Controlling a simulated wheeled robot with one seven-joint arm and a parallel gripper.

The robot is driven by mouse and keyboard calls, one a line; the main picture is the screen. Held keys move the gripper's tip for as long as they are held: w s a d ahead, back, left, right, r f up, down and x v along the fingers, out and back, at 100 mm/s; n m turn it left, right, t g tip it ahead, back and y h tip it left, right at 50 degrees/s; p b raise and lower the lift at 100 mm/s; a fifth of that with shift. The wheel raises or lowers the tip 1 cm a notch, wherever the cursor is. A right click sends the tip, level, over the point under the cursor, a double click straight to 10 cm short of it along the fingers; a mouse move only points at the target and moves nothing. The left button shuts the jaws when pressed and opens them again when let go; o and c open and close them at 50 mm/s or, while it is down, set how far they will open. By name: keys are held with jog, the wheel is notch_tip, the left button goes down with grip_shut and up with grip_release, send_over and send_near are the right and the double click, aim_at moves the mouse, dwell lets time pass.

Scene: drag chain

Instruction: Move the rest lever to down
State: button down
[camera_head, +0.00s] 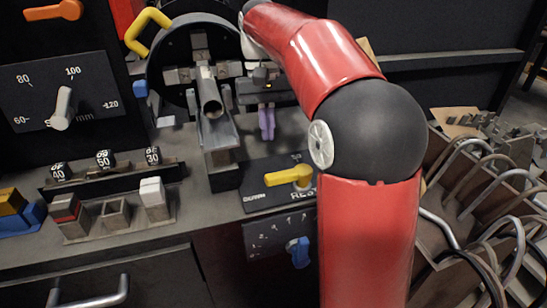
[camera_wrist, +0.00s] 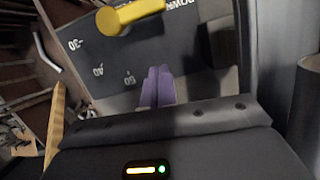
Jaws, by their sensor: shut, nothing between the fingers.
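The rest lever (camera_head: 288,177) is yellow and sits on a dark plate (camera_head: 252,172) with REST lettered at its lower right. Its round hub is at the right and its handle points left, roughly level. Small lettering lies near the plate's left corner, and in the wrist view it seems to read DOWN, partly cut off. The lever also shows at the top of the wrist view (camera_wrist: 130,16). My gripper (camera_head: 267,124) has purple fingers, held together and empty, above the lever in the head view and apart from it. The fingers also show in the wrist view (camera_wrist: 157,87).
A chute with a metal tube (camera_head: 210,95) stands left of my gripper. A blue knob (camera_head: 299,251) sits on the panel below the lever. A yellow bent handle (camera_head: 148,30) is at the upper left. Racks of bent tubes (camera_head: 480,190) stand right of my red arm.

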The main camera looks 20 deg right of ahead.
aim_at(289, 180)
jog(key=x, duration=0.4)
jog(key=shift+b, duration=0.35)
jog(key=s, duration=0.2)
jog(key=shift+s+a, duration=0.1)
jog(key=shift+s, duration=0.95)
jog(key=shift+s+a+n, duration=0.25)
jog(key=shift+s+n, duration=0.35)
